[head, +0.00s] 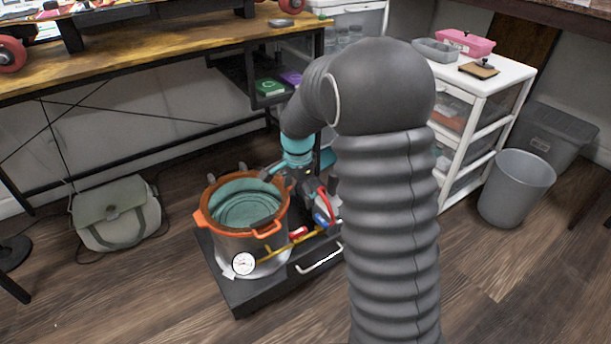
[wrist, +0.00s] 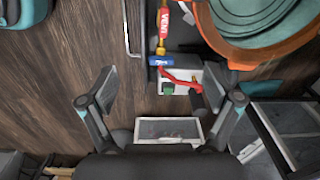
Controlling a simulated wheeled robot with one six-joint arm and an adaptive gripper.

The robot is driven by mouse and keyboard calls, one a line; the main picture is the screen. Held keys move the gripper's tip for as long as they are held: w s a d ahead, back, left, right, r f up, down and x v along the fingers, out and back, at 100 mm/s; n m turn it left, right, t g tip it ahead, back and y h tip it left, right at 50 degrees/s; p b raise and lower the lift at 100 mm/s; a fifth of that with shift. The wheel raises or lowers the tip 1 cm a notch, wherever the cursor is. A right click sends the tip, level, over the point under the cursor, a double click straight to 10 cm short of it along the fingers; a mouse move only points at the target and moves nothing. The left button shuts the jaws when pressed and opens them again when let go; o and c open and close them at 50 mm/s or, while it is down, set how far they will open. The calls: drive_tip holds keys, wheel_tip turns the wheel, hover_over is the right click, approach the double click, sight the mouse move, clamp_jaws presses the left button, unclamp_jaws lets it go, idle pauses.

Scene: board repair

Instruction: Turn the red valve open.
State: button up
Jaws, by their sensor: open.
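The red valve handle (head: 298,233) is on a brass pipe (head: 280,248) at the front right of a steel pot with an orange rim (head: 266,235). In the wrist view the red handle (wrist: 163,20) carries white lettering and sits at the top, past a blue valve handle (wrist: 160,61). The blue handle (head: 321,218) is to its right in the head view. My gripper (wrist: 171,92) is open and empty, fingers wide apart, with the red handle beyond its tips. In the head view my gripper (head: 300,182) is above the pot's right side, partly hidden by my arm.
The pot stands on a dark platform (head: 235,296) with a white handle bar (head: 319,259). A red hose (wrist: 181,79) curves beside the blue handle. A pressure gauge (head: 243,263) is on the pot's front. A drawer cart (head: 480,118) stands right. Floor in front is clear.

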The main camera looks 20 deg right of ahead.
drive_tip(key=s+r+n+t+p, duration=0.1)
drive_tip(key=s+r+n, duration=0.3)
drive_tip(key=s+r, duration=0.3)
wheel_tip(320, 180, up, 4)
drive_tip(key=shift+s+r+t, duration=0.15)
drive_tip(key=shift+s+t, duration=0.05)
drive_tip(key=shift+t, duration=0.1)
